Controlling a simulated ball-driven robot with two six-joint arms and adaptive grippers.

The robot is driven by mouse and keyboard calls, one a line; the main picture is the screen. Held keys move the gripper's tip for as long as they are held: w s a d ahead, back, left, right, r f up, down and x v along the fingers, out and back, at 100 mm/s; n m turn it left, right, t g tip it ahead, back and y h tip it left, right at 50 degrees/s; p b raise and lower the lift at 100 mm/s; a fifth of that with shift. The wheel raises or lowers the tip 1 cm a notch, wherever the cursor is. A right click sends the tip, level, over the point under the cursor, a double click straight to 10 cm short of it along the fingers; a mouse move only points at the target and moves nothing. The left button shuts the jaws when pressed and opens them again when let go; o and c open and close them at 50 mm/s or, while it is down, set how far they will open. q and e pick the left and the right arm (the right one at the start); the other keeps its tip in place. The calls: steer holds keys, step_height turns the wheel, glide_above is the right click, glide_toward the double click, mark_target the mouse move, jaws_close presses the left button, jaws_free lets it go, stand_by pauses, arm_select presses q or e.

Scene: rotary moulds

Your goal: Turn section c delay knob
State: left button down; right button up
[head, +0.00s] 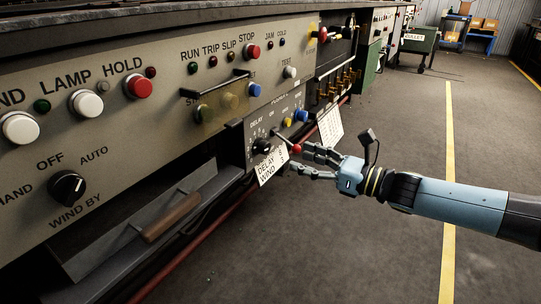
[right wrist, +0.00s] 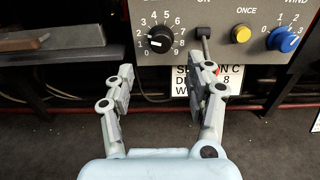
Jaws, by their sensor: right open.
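The delay knob (right wrist: 160,40) is a round black dial on the grey panel, ringed by numbers, in the right wrist view. It also shows in the head view (head: 262,146) above a white card. Its pale mark appears to face the low numbers at left; the exact setting is too small to tell. My right gripper (head: 300,158) is open and empty, in front of the panel and apart from the knob. In the right wrist view its fingertips (right wrist: 165,72) are spread below the knob, one to each side. My left gripper is not in view.
A lever (right wrist: 204,35) with a red ball (head: 297,149) juts out beside the knob, close to one finger. A yellow button (right wrist: 241,34) and blue wind knob (right wrist: 284,40) sit farther right. The white card (head: 270,168) hangs below. Open floor (head: 390,260) lies right.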

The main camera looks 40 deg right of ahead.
mark_target(268, 148)
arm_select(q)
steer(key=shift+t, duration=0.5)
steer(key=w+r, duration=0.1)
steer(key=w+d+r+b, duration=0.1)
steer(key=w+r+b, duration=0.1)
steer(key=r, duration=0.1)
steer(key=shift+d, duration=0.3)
arm_select(e)
steer(key=x, duration=0.9)
steer(key=shift+w, duration=0.25)
steer(key=shift+c, duration=0.4)
jaws_close()
